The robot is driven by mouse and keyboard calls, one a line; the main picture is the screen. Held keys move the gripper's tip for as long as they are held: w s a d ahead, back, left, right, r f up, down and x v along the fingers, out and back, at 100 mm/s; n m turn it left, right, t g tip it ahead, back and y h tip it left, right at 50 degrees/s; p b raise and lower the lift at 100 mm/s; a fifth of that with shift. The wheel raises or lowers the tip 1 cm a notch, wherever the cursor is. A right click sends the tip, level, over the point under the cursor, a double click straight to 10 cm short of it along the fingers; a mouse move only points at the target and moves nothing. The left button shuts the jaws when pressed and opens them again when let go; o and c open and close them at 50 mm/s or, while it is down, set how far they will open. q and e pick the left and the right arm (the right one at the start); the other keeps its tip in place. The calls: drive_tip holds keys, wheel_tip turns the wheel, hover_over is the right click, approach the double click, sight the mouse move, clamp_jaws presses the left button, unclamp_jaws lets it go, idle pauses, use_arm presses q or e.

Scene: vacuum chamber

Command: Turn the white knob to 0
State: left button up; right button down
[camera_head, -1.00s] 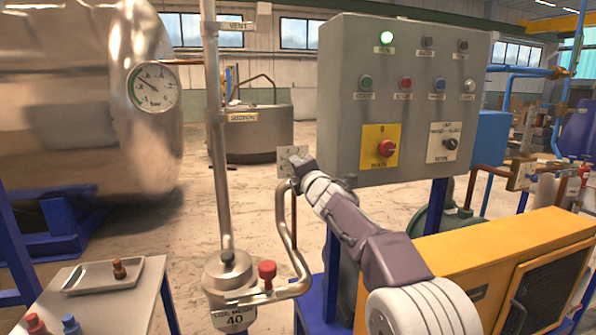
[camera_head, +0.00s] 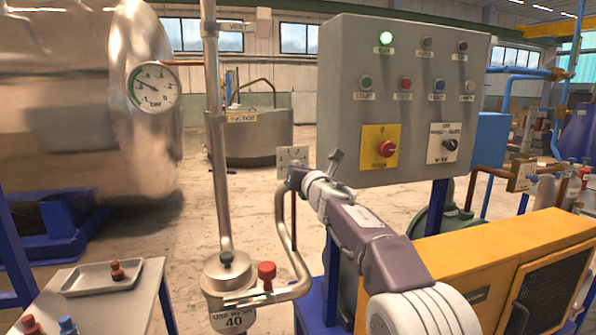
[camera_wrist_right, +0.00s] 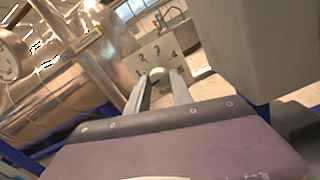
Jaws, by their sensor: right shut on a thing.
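The white knob (camera_wrist_right: 157,72) shows as a small pale rounded top in the right wrist view, in front of a plate (camera_wrist_right: 160,58) with numbers around it; 1 to 5 can be made out. My right gripper (camera_wrist_right: 159,80) has one finger on each side of the knob and is shut on it. The fingers hide most of the knob, and its pointer cannot be read. My left gripper is in neither view.
A grey control box (camera_head: 405,90) with lamps and switches stands close to the right of my right arm. A vertical steel pipe (camera_head: 217,130) is left of the plate. A yellow cabinet (camera_head: 500,260) is at right. A round gauge (camera_head: 153,86) is on the tank.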

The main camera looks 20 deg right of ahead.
drive_tip(key=shift+f+n, duration=0.2)
drive_tip(key=shift+n, duration=0.5)
drive_tip(key=shift+f+n, duration=0.15)
drive_tip(key=shift+n, duration=0.55)
drive_tip(key=c, duration=1.1)
unclamp_jaws()
drive_tip(key=shift+r, duration=0.1)
drive_tip(key=shift+c, duration=0.2)
drive_tip(key=shift+s+r, duration=0.1)
drive_tip(key=s+b, duration=0.3)
drive_tip(key=s, duration=0.6)
drive_tip(key=shift+d, duration=0.15)
